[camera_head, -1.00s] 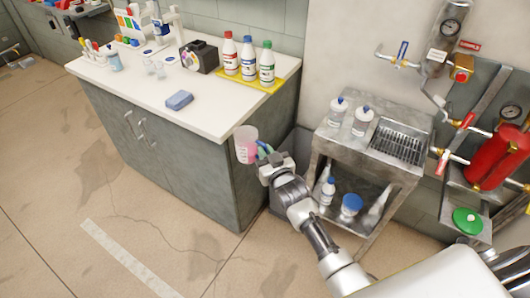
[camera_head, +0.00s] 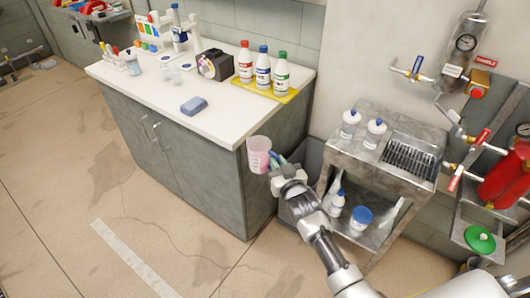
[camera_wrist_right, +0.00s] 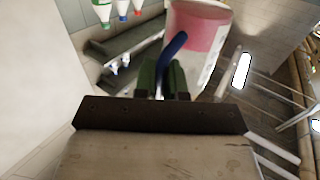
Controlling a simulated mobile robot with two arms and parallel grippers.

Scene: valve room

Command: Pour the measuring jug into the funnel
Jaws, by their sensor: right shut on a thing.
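The measuring jug (camera_head: 259,155) is clear with pink contents and a blue handle. My right gripper (camera_head: 281,172) is shut on its handle and holds it in the air by the right end of the counter. The jug looks roughly upright in the head view. In the right wrist view the jug (camera_wrist_right: 200,45) fills the upper middle, and the blue handle lies between the dark green fingers (camera_wrist_right: 163,80). I cannot make out a funnel for certain in either view. My left gripper is not in view.
The white counter (camera_head: 145,92) holds a blue sponge (camera_head: 194,106), a dark box (camera_head: 214,65) and several bottles on a yellow tray (camera_head: 271,92). A grey metal stand (camera_head: 340,141) with bottles and a grate is to the right. Pipes and valves line the wall beyond.

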